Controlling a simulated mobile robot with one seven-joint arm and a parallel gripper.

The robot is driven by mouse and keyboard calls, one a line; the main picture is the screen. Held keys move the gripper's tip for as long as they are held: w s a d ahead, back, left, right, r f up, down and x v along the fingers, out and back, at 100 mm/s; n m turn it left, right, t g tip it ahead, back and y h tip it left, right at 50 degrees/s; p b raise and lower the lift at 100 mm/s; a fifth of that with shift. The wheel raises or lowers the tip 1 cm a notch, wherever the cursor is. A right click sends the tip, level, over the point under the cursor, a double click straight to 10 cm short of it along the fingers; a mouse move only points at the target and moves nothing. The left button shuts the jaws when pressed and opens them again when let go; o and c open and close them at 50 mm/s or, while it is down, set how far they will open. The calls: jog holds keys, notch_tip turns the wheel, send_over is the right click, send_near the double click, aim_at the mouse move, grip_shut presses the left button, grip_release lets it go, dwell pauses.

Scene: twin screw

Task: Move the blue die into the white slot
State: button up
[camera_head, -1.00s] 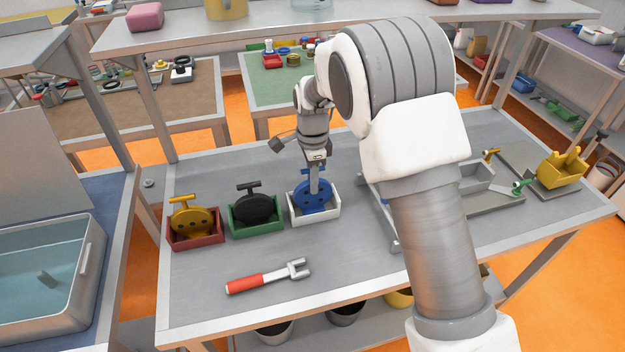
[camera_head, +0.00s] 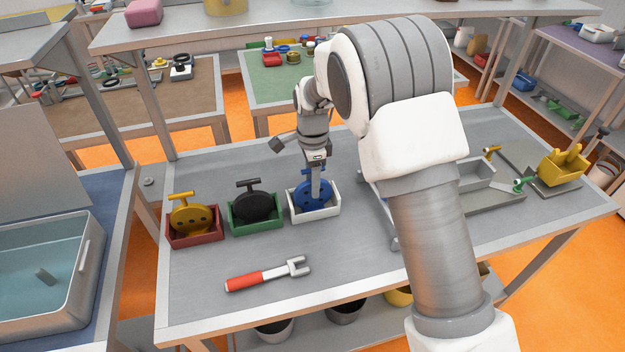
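The blue die (camera_head: 303,196) is a round blue disc with holes, standing upright inside the white slot (camera_head: 315,217). The white slot is an open box on the grey table. My gripper (camera_head: 316,190) points down right at the blue die and covers part of it. Its fingers overlap the die's top, and I cannot tell whether they are closed on its handle or apart.
A yellow die (camera_head: 190,216) stands in a red box (camera_head: 195,240). A black die (camera_head: 254,205) stands in a green box (camera_head: 257,226). A red-handled tool (camera_head: 266,274) lies in front. Grey fixtures (camera_head: 490,198) and a yellow block (camera_head: 560,168) are at right.

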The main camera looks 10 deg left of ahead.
jog(key=shift+f, duration=0.1)
notch_tip(320, 180, up, 18)
jog(key=shift+f, duration=0.2)
dwell(0.3)
jog(key=shift+d, duration=0.1)
jog(key=s+d+r+n+t+y, duration=0.1)
jog(key=s+d+r+n, duration=0.2)
jog(key=s+d+r, duration=0.35)
jog(key=s+d+r+n+t, duration=0.2)
jog(key=s+d+r+n, duration=0.15)
jog(key=d, duration=0.55)
jog(key=s+d+f+n+t, duration=0.1)
jog(key=s+d+n, duration=0.1)
jog(key=s, duration=0.3)
jog(key=s+d+f+n, duration=0.2)
jog(key=s+d, duration=0.2)
jog(key=s, duration=0.2)
jog(key=s+d+f+n+t+h, duration=0.1)
jog(key=s+d+f+n, duration=0.1)
jog(key=s, duration=0.3)
jog(key=shift+s+d+t, duration=0.3)
jog(key=shift+s+d, duration=0.05)
jog(key=shift+d, duration=0.25)
jog(key=shift+a+r+n, duration=0.1)
jog(key=shift+n, duration=0.15)
